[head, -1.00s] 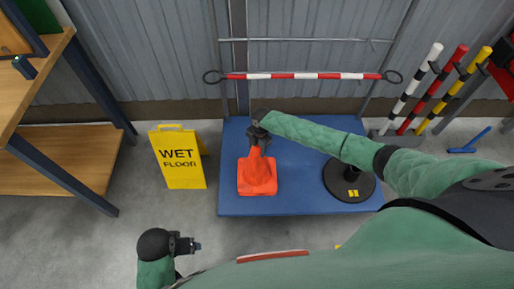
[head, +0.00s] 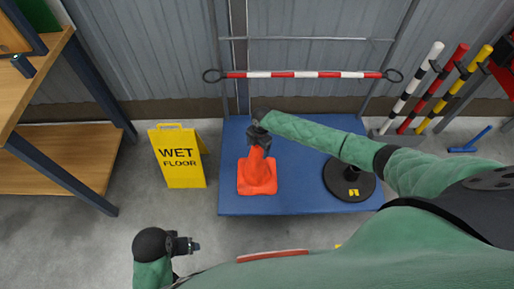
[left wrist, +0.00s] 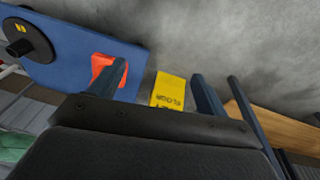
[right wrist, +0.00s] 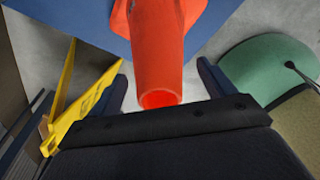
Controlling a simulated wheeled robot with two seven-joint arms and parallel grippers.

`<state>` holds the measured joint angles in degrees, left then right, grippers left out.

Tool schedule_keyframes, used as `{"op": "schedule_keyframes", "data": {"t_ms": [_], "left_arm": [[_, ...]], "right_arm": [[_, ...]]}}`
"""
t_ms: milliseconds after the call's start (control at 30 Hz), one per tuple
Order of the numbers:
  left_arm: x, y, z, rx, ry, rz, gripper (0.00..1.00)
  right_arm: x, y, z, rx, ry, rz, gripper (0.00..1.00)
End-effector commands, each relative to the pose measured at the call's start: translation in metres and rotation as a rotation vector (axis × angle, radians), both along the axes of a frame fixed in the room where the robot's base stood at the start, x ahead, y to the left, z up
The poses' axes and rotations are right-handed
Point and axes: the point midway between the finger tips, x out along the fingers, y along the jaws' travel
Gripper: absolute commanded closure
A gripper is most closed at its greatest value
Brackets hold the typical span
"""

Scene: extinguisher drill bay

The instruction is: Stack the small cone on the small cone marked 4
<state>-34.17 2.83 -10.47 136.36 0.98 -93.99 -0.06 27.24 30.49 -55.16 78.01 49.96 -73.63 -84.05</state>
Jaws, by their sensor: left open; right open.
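Orange cone shape (head: 258,178) stands on the blue platform (head: 300,195), below my right gripper (head: 260,143). I cannot tell for sure whether it is one cone or two nested. In the right wrist view its round open top (right wrist: 160,97) lies between the spread fingers, with a dark mark partly seen higher up at the frame edge. My right gripper is open around the top and not closed on it. My left gripper (head: 192,246) is open and empty, over the floor left of the platform. The left wrist view shows part of the orange base (left wrist: 103,68).
A yellow wet floor sign (head: 180,158) stands left of the platform. A black round base (head: 348,180) sits at the platform's right. A red-white bar (head: 305,76) runs behind, with striped posts (head: 433,90) at right. A wooden shelf (head: 70,160) is at far left.

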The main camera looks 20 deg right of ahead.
Motion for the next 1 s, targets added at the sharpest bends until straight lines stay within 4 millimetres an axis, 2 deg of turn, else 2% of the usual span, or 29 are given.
{"op": "schedule_keyframes", "data": {"t_ms": [167,333,500,700,1000], "left_arm": [[0.002,0.001,0.006,0.001,-0.002,-0.002,0.23],[-0.002,0.002,0.028,-0.005,-0.018,-0.002,0.23],[-0.01,-0.001,0.029,-0.016,-0.018,-0.003,0.23],[-0.01,-0.005,0.017,-0.021,-0.014,-0.007,0.23],[-0.006,-0.006,0.021,-0.021,-0.023,-0.008,0.23]], "right_arm": [[0.003,-0.003,0.02,0.001,-0.004,0.001,0.18],[0.005,-0.006,0.046,0.002,-0.003,0.001,0.18],[0.006,-0.009,0.066,0.0,-0.002,0.0,0.18],[0.006,-0.009,0.076,0.001,-0.002,0.0,0.18],[0.007,-0.01,0.076,-0.003,0.005,-0.052,0.18]]}}
